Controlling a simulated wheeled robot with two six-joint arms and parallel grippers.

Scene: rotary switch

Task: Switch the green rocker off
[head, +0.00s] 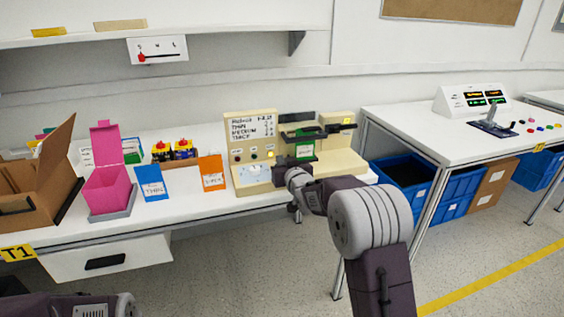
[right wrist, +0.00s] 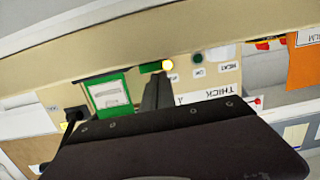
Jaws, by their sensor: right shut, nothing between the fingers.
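The green rocker (right wrist: 150,67) shows in the right wrist view as a small green piece on the beige machine's face, beside a glowing yellow lamp (right wrist: 168,65). My right gripper (right wrist: 158,78) is shut and empty, its fingertips at the panel just below the rocker and lamp in that view. I cannot tell whether they touch the rocker, or which way it is tipped. In the head view, my right gripper (head: 279,165) is at the front of the beige machine (head: 243,125), near the lit lamp (head: 270,155), and the rocker is not clearly seen. My left gripper is out of view.
A green-framed card (right wrist: 110,92) and a dark green round button (right wrist: 198,58) flank the rocker. Blue crates (head: 405,180) sit to the right.

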